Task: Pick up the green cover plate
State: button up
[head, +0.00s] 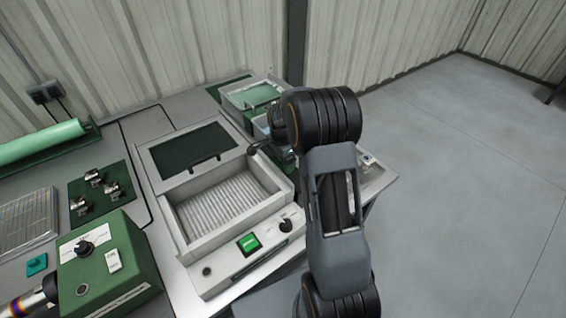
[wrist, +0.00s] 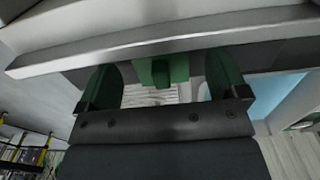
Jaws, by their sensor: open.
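In the wrist view my gripper (wrist: 164,78) is open, with one dark green finger on each side. A small green piece (wrist: 163,69) shows between the fingers, apart from both. It may be part of the green cover plate, but I cannot tell. In the head view a flat green piece (head: 260,95) lies in a pale tray at the back of the bench; it may be the cover plate. My arm hides the gripper's fingertips in the head view.
The pale tray (head: 229,104) has raised walls. A white machine (head: 187,241) with an open ribbed well and dark lid stands in front. A green control box (head: 130,238) and a dark mat (head: 75,187) with metal parts are left. Open floor (head: 470,170) lies right.

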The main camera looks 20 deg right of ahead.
jog(key=shift+f, duration=0.4)
jog(key=shift+c, duration=0.4)
jog(key=c, duration=0.9)
